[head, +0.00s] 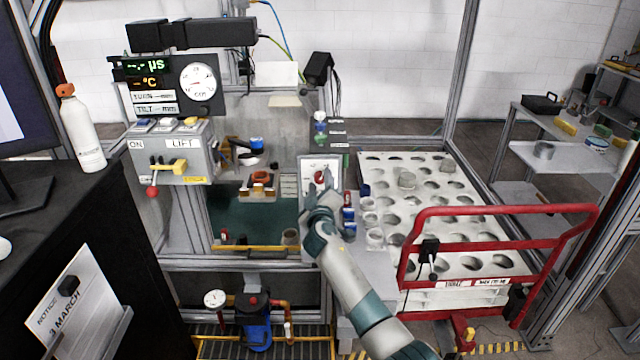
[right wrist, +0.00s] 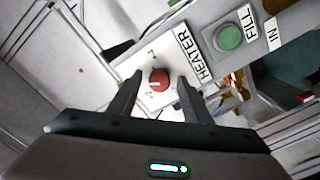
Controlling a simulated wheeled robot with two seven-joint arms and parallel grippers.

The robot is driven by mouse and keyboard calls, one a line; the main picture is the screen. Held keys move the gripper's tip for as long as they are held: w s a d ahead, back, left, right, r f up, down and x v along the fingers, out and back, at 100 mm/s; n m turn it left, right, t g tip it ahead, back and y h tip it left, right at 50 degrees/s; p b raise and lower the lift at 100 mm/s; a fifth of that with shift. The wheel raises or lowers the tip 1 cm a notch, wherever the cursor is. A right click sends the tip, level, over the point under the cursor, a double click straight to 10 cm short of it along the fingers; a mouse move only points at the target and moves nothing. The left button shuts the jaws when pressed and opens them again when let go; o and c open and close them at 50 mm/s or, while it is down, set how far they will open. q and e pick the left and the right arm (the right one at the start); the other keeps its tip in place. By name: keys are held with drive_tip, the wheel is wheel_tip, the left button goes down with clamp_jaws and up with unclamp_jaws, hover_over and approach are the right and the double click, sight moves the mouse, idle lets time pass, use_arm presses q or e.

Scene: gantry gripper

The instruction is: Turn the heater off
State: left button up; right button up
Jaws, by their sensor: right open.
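The heater's red knob (right wrist: 159,79) sits on a white panel marked HEATER (right wrist: 194,55) in the right wrist view. In the head view the knob (head: 319,176) shows on the upright panel (head: 307,166) near the middle. My right gripper (right wrist: 158,92) is open, with one dark finger on each side of the knob. I cannot tell whether the fingers touch it. In the head view my right gripper (head: 322,190) is in front of the panel and hides its lower part. My left gripper is not in view.
A green FILL button (right wrist: 229,37) is close beside the heater panel. A grey LIFT box with a yellow and red lever (head: 168,167) stands to the left. A red rail (head: 500,211) and a white tray with holes (head: 445,185) are to the right.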

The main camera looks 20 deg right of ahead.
drive_tip(key=c, duration=1.1)
drive_tip(key=shift+o, duration=0.2)
